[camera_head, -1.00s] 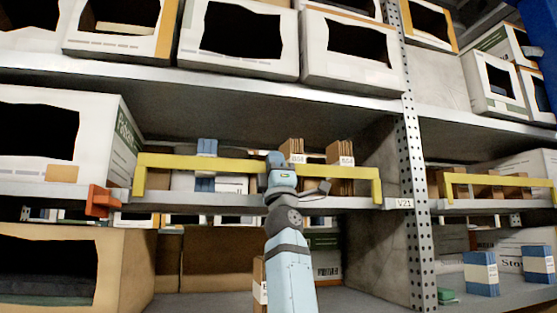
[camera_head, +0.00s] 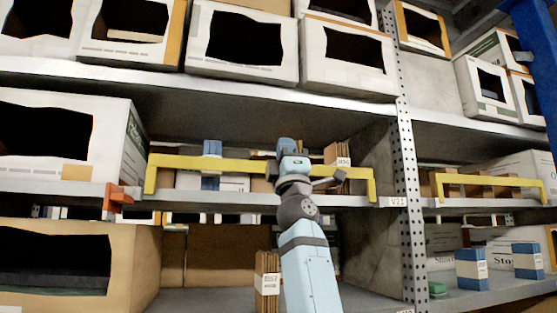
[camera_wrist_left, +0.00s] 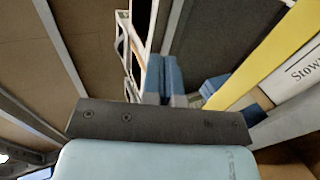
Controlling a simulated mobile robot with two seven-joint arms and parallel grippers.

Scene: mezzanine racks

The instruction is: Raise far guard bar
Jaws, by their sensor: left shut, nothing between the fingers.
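A yellow guard bar (camera_head: 215,164) with bent-down ends runs along the front of the middle shelf in the head view. A second yellow guard bar (camera_head: 490,181) is on the shelf bay to the right, beyond the upright. I cannot tell which one is called far. My left gripper (camera_head: 291,147) is at the first bar, right of its middle, and the arm hides part of the bar. Its fingers are hard to make out; it is shut and empty. In the left wrist view a yellow bar (camera_wrist_left: 268,58) slants past at the upper right. My right gripper is out of view.
A perforated metal upright (camera_head: 404,160) separates the bays. An orange bracket (camera_head: 117,196) sticks out left of the first bar. Blue cartons (camera_head: 211,165) and brown cartons (camera_head: 343,160) stand behind that bar. White open-front boxes (camera_head: 242,45) fill the shelf above.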

